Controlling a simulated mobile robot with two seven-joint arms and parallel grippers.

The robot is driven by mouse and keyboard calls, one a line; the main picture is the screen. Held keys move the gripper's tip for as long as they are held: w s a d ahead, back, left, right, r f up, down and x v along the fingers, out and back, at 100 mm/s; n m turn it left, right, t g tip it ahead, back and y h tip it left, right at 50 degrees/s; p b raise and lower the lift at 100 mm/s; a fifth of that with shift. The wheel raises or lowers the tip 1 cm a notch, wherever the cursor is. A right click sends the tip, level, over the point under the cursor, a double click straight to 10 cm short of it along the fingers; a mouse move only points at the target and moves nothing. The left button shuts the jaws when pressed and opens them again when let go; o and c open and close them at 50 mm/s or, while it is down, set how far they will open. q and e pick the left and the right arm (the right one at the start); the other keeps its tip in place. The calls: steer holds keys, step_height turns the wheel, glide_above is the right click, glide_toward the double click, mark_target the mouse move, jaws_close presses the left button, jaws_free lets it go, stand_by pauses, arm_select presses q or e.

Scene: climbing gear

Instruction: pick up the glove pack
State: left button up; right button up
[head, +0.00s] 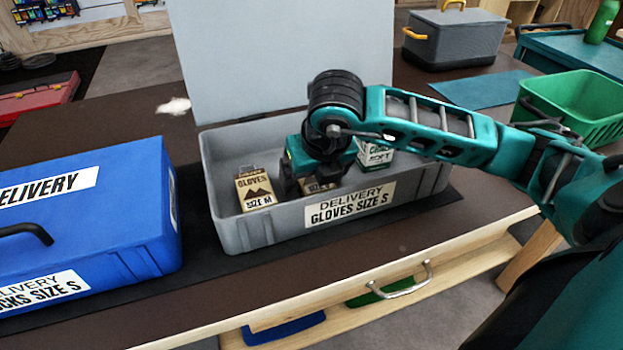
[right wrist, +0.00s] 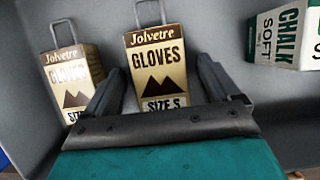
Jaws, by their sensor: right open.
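A tan and brown glove pack marked size S (right wrist: 157,65) stands in the grey delivery box, with a hanging loop on top. In the right wrist view it is between the two fingers of my right gripper (right wrist: 160,88), which is open; I cannot tell whether they touch it. In the head view this pack (head: 318,186) is mostly hidden by my right gripper (head: 303,182), which reaches down into the box. A second glove pack (head: 256,189), marked size M, stands to the left; it also shows in the right wrist view (right wrist: 72,82). My left gripper is out of view.
The grey box (head: 236,238), labelled gloves size S, has its lid (head: 280,60) raised behind. A chalk box (head: 376,156) stands inside to the right; it also shows in the right wrist view (right wrist: 285,38). A closed blue box (head: 100,225) is close at left.

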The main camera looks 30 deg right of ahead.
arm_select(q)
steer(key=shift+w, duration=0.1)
arm_select(e)
steer(key=shift+c, duration=1.4)
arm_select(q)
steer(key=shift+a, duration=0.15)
arm_select(e)
steer(key=shift+r, duration=0.1)
steer(key=c, duration=0.8)
steer(key=shift+r, duration=0.1)
steer(key=shift+c, duration=0.2)
arm_select(q)
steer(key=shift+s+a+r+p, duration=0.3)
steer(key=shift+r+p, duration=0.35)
steer(key=shift+p, duration=0.55)
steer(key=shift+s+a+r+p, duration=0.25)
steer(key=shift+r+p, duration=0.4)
steer(key=shift+p, duration=0.55)
arm_select(e)
step_height(320, 180, up, 20)
